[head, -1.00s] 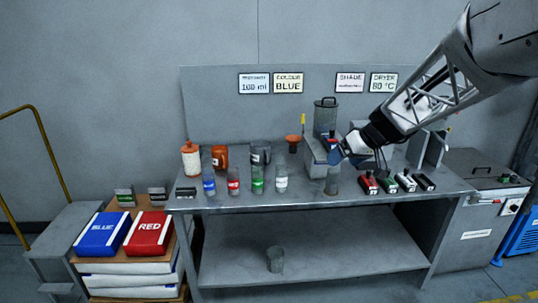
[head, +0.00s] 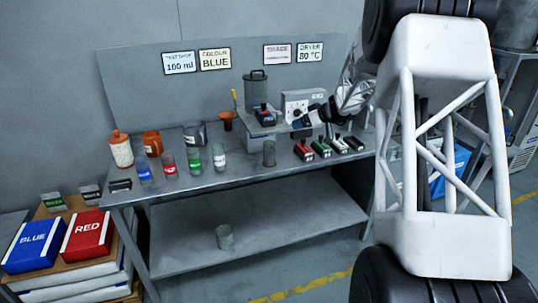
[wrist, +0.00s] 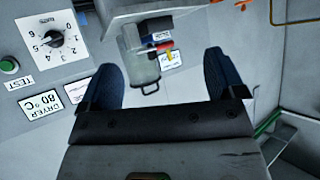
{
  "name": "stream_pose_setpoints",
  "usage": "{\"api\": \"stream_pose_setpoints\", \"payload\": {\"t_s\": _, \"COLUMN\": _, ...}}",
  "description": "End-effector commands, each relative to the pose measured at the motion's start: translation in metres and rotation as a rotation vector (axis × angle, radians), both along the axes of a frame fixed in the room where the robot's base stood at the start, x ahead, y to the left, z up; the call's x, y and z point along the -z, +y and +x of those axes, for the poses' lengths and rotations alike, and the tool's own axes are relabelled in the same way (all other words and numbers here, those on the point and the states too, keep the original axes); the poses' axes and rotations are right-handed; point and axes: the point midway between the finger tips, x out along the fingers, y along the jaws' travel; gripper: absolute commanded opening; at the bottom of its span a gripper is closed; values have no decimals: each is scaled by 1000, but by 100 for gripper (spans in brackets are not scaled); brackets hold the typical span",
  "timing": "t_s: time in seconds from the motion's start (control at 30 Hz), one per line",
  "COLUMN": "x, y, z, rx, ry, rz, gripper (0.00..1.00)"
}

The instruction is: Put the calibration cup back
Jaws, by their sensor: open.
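Two plain grey cups could be the calibration cup; I cannot tell which. One grey cup (head: 269,153) stands upright on the bench top, in front of the machine. Another greyish, clear-looking cup (head: 224,237) stands on the lower shelf. My gripper (head: 312,118) is above the back of the bench, right of the bench cup and partly lost against the machine. In the wrist view my gripper (wrist: 160,80) has its two blue fingers spread wide with nothing held. A grey canister (wrist: 140,60) shows beyond them. Neither cup is clear in the wrist view.
The machine (head: 300,103) and a lidded canister (head: 256,90) stand at the bench's back. Coloured cartridges (head: 320,149) lie right of the bench cup. Colour-labelled jars (head: 195,160) stand left. My arm's frame fills the right. The lower shelf (head: 270,225) is mostly bare.

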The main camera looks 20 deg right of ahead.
Motion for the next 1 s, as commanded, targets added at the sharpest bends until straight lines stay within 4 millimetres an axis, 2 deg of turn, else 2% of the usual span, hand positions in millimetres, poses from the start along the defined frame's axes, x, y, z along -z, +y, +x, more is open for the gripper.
{"api": "stream_pose_setpoints", "payload": {"t_s": 0.43, "x": 98, "y": 0, "z": 64, "rx": -100, "ry": -134, "rz": 28, "gripper": 89}}
{"api": "stream_pose_setpoints", "payload": {"t_s": 0.6, "x": 132, "y": 22, "z": 81, "rx": -153, "ry": -170, "rz": 48, "gripper": 89}}
{"api": "stream_pose_setpoints", "payload": {"t_s": 0.8, "x": 156, "y": 36, "z": 92, "rx": -187, "ry": -198, "rz": 64, "gripper": 89}}
{"api": "stream_pose_setpoints", "payload": {"t_s": 1.0, "x": 161, "y": 39, "z": 93, "rx": -194, "ry": -205, "rz": 67, "gripper": 89}}
